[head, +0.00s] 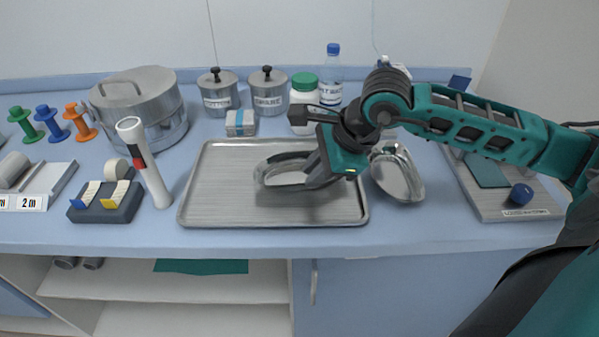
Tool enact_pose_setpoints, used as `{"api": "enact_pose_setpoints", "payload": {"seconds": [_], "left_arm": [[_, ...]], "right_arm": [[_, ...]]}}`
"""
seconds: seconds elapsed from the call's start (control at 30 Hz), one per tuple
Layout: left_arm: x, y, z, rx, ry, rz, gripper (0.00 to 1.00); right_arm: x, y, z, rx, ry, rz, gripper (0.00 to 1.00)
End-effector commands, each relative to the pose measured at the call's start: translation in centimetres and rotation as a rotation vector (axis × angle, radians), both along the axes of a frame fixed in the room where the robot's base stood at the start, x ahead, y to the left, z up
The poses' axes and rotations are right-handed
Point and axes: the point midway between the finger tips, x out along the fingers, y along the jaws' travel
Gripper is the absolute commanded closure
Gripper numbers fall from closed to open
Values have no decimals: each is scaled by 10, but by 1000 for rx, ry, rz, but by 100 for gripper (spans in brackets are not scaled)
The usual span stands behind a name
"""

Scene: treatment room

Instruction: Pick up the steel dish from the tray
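The steel dish (284,178) is a shiny, shallow piece on the right half of the ribbed metal tray (222,190). My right gripper (270,178) reaches in from the right, low over the tray, with its dark fingers at the dish. The fingers and wrist hide part of the dish, and I cannot tell whether they are closed on its rim. The dish looks at or close to the tray's surface. My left gripper is out of view.
A second shiny steel bowl (400,178) stands just right of the tray, close under my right arm. Behind are lidded steel canisters (219,97), a green-capped jar (303,91) and a bottle (331,75). A white torch (146,165) stands left of the tray.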

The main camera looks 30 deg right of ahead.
Motion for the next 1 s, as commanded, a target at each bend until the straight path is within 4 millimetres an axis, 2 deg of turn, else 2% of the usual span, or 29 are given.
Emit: {"api": "enact_pose_setpoints", "payload": {"seconds": [0.1, 0.27, 0.5, 0.67, 1.0], "left_arm": [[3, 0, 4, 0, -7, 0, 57], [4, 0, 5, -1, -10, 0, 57], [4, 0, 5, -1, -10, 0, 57], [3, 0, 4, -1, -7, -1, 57], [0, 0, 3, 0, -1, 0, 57]], "right_arm": [[6, 5, -17, 3, 2, 0, 84], [12, 8, -29, 2, 0, 0, 84], [12, 8, -30, 1, 0, 0, 85], [12, 7, -29, 1, 0, 0, 100], [12, 7, -30, 0, 1, 0, 100]]}}
